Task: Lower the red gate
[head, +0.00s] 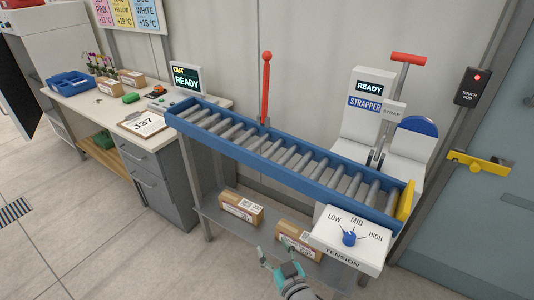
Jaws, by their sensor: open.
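A red upright bar with a round knob on top, which looks like the red gate (266,88), stands raised at the far side of the blue roller conveyor (225,135). It is nearly vertical, and its foot is by the conveyor's far rail. My gripper (272,260) is at the bottom middle of the view, in front of the conveyor and lower than its rollers. It is open, with nothing seen between its fingers, and it is well apart from the red bar.
Two cartons (241,207) lie on the shelf under the conveyor. A tension dial box (345,252) sticks out at the front right. A strapper (366,110) with a red T-handle (409,57) stands behind the right end. A worktop with a clipboard (143,123) is at left. Floor at lower left is clear.

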